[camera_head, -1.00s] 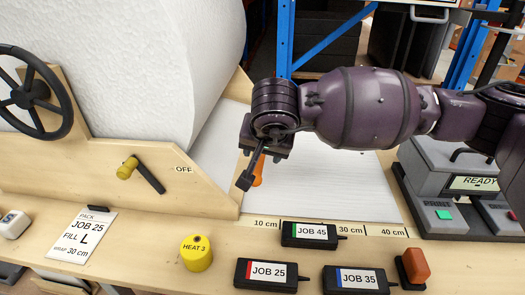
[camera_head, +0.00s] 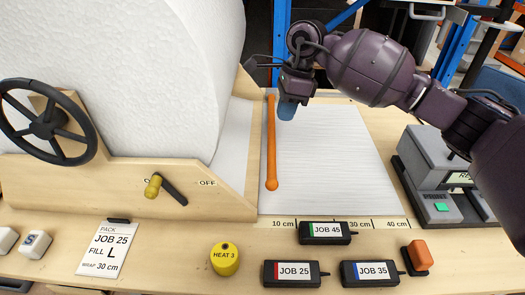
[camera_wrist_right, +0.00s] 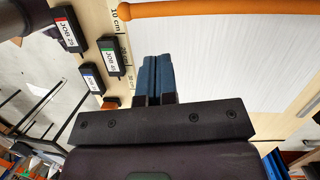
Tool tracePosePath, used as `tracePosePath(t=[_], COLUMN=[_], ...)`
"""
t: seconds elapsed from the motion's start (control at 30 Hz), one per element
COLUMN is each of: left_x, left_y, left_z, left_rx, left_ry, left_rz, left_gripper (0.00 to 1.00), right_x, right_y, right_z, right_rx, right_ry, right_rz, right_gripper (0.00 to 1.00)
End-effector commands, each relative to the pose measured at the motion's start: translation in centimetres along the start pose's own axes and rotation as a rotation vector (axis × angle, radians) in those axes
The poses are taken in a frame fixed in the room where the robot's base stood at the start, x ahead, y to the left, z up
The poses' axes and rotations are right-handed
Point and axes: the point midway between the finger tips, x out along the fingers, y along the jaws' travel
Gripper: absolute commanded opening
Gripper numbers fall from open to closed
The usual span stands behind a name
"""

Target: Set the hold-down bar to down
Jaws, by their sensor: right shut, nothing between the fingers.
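The hold-down bar (camera_head: 271,150) is a long orange rod with a rounded near end. In the head view it runs front to back along the left edge of the white sheet (camera_head: 325,160), and looks lowered along it. It also crosses the top of the right wrist view (camera_wrist_right: 215,8). My right gripper (camera_head: 287,112) is just right of the bar's far part, with its blue fingers pressed together and empty. In the wrist view the shut fingertips (camera_wrist_right: 157,62) are apart from the bar. My left gripper is not in view.
A large white roll (camera_head: 110,60) stands left behind a wooden side panel with a black handwheel (camera_head: 48,122) and a yellow-knobbed lever (camera_head: 168,188). Job cartridges (camera_head: 291,273) and a yellow HEAT 3 weight (camera_head: 225,258) sit in front. A grey sealer (camera_head: 440,170) stands right.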

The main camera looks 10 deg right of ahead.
Motion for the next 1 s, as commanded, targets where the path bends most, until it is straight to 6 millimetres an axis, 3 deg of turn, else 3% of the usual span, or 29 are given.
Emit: tracePosePath(t=[0.13,0.37,1.0], left_x=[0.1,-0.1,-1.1], left_y=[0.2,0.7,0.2], left_z=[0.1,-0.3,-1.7], left_rx=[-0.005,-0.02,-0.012], left_ry=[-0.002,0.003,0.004], left_rz=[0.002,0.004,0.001], left_gripper=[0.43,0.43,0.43], right_x=[0.1,1.2,11.7], right_y=[0.3,0.4,0.6], right_z=[-0.1,-0.1,-0.2], right_rx=[0.103,0.133,0.13], right_ry=[0.008,0.011,0.01], right_rz=[0.02,0.022,0.021], right_gripper=[0.0,0.0,0.0])
